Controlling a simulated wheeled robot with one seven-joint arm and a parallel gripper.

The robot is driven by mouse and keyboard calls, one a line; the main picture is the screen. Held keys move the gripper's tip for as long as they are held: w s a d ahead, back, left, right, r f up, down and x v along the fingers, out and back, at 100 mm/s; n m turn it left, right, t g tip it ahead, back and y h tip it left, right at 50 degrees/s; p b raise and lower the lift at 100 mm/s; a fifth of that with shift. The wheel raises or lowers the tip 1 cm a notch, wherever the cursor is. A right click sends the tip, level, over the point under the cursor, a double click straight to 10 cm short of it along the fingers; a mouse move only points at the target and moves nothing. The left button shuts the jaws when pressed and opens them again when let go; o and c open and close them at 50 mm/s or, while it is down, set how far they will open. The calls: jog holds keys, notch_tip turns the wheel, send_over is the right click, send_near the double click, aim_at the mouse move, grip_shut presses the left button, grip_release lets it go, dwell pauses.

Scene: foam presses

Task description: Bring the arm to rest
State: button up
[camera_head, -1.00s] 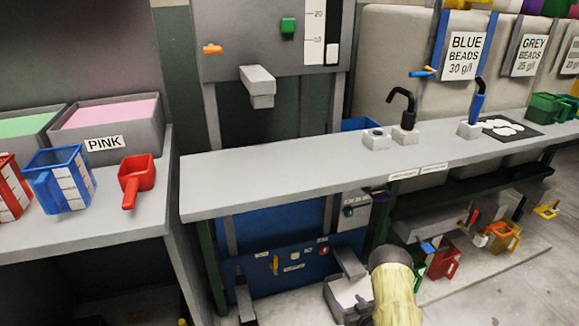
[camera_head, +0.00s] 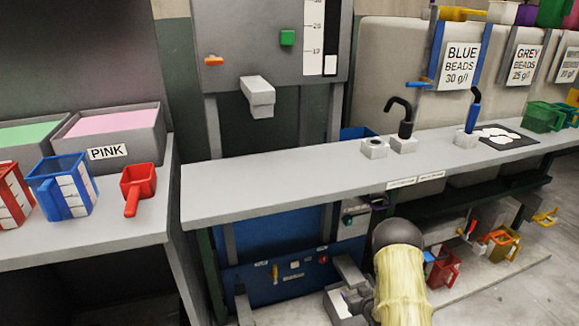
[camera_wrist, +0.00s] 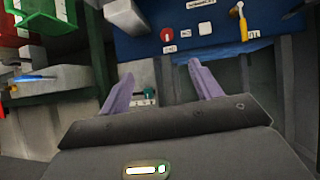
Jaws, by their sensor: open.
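My arm's pale yellow link and dark joint (camera_head: 398,235) show at the bottom right of centre in the head view, below the front edge of the long grey bench. The gripper itself cannot be made out there. In the wrist view my gripper (camera_wrist: 158,82) has its two lilac fingers spread wide with nothing between them. Beyond the fingers is a blue control panel (camera_wrist: 170,22) with a red knob (camera_wrist: 167,34) and a yellow lever (camera_wrist: 242,22). The fingers look clear of it, though the distance is hard to judge.
The grey bench (camera_head: 270,187) runs above and behind my arm. Red (camera_head: 137,187) and blue (camera_head: 70,190) jugs stand on the left table beside the pink bin (camera_head: 110,125). Low on the right are a red jug (camera_head: 444,268) and an orange one (camera_head: 502,243).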

jog(key=s+a+r+m+g+h, duration=0.15)
jog(key=s+r, duration=0.25)
jog(key=r, duration=0.5)
jog(key=s+a+r+g+h, duration=0.1)
jog(key=s+r+g, duration=0.25)
jog(key=r, duration=0.55)
jog(key=s+a+r+g, duration=0.1)
jog(key=s+a+r, duration=0.1)
jog(key=s+r, duration=0.35)
jog(key=s+a+r+m+g, duration=0.1)
jog(key=s+r, duration=0.1)
jog(key=s, duration=0.6)
jog(key=s+a+r+g, duration=0.2)
jog(key=s+r, duration=0.2)
jog(key=s, duration=0.3)
notch_tip(320, 180, up, 32)
jog(key=p, duration=3.3)
jog(key=shift+w+d, duration=0.15)
jog(key=shift+d, duration=0.1)
jog(key=shift+w+f+y, duration=0.1)
jog(key=shift+f+y, duration=0.05)
jog(key=shift+y, duration=0.1)
jog(key=shift+a, duration=0.1)
